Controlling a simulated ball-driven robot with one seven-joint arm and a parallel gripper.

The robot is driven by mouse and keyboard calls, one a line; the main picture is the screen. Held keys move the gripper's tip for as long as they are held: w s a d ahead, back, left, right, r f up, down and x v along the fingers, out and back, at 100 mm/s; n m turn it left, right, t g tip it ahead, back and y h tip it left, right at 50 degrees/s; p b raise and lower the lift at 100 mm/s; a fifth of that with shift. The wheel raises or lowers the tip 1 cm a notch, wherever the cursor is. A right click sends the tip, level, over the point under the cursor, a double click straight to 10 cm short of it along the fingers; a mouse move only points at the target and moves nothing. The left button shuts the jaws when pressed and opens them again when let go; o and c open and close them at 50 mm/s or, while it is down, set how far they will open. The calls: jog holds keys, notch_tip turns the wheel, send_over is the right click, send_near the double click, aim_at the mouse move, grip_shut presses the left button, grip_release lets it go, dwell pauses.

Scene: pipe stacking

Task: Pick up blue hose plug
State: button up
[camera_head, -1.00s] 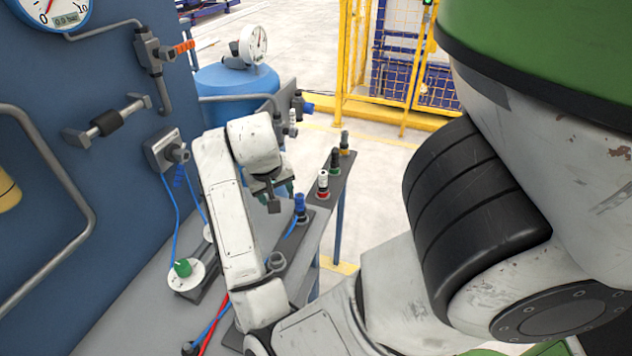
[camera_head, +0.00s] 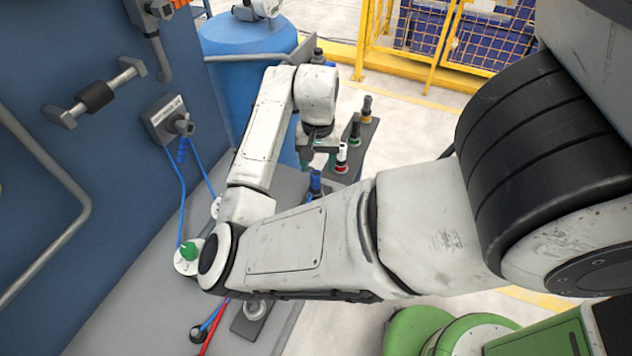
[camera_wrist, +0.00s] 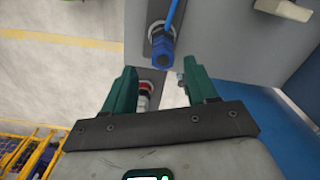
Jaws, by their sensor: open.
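The blue hose plug (camera_head: 316,183) stands upright on the bench side, just below my gripper (camera_head: 318,160) in the head view. In the wrist view the blue plug (camera_wrist: 161,46) shows beyond the fingertips, with a blue hose running up from it. My gripper (camera_wrist: 160,76) has two green fingers spread apart with nothing held between them. The plug lies ahead of the gap and appears apart from both fingers. The plug's lower part is partly hidden in the head view.
A dark rack holds a red-ringed plug (camera_head: 341,158), a green one (camera_head: 354,132) and a yellow one (camera_head: 367,105). The red-ringed plug also shows between the fingers in the wrist view. A blue panel (camera_head: 70,200) stands left, with a blue tank (camera_head: 240,70) behind.

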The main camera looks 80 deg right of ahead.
aim_at(315, 173)
jog(key=f, duration=0.2)
jog(key=a+f+p, duration=0.1)
jog(key=f, duration=0.1)
jog(key=shift+w, duration=0.2)
jog(key=shift+f, duration=0.6)
jog(key=shift+c, duration=0.4)
grip_shut()
